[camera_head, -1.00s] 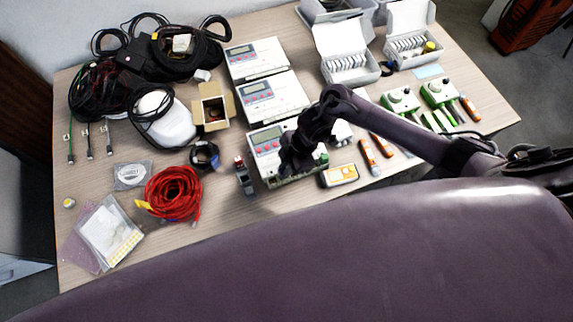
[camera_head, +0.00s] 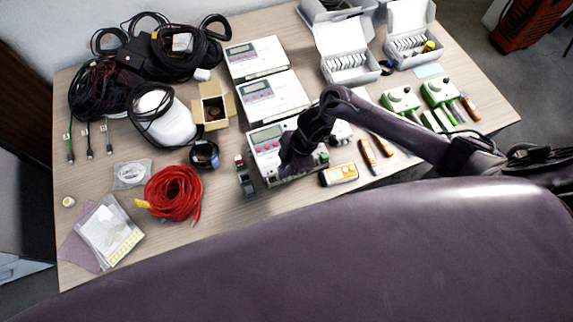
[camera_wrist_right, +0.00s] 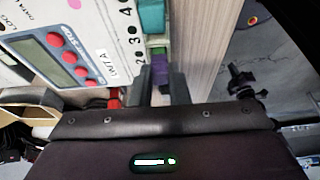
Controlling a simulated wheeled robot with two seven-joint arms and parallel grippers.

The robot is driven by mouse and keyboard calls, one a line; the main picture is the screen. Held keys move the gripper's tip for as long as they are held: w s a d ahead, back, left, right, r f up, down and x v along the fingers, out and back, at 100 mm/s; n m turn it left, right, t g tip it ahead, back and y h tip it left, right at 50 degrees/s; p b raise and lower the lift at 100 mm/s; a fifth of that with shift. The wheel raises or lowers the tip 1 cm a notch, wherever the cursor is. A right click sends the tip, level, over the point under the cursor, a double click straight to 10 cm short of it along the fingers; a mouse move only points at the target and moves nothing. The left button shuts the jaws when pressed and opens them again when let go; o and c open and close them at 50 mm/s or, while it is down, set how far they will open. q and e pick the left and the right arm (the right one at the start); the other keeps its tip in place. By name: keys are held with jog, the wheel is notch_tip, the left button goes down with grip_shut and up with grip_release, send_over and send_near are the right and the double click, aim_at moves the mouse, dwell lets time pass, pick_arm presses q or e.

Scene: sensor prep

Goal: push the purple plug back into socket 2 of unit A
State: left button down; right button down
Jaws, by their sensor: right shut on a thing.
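Unit A (camera_wrist_right: 82,45) is a white box with a display, red buttons and a printed unit label, at the left of the right wrist view. It is the nearest white box (camera_head: 262,140) in the head view. The purple plug (camera_wrist_right: 160,62) is at the unit's numbered socket edge, near the printed 2 and 3. My right gripper (camera_wrist_right: 161,76) is shut on the purple plug, one finger on each side. How deep the plug sits cannot be told. In the head view my right gripper (camera_head: 286,167) covers the unit's front edge and hides the plug. My left gripper is out of view.
Teal (camera_wrist_right: 151,17) and red (camera_wrist_right: 115,98) parts flank the plug on the socket edge. A red cable coil (camera_head: 173,192) lies to the left. Two similar units stand behind.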

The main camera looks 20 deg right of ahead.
jog(key=shift+f, duration=0.2)
dwell(0.3)
jog(key=c, duration=1.3)
grip_release()
jog(key=shift+o, duration=0.8)
notch_tip(320, 180, up, 7)
jog(key=p, duration=0.7)
jog(key=shift+s, duration=0.1)
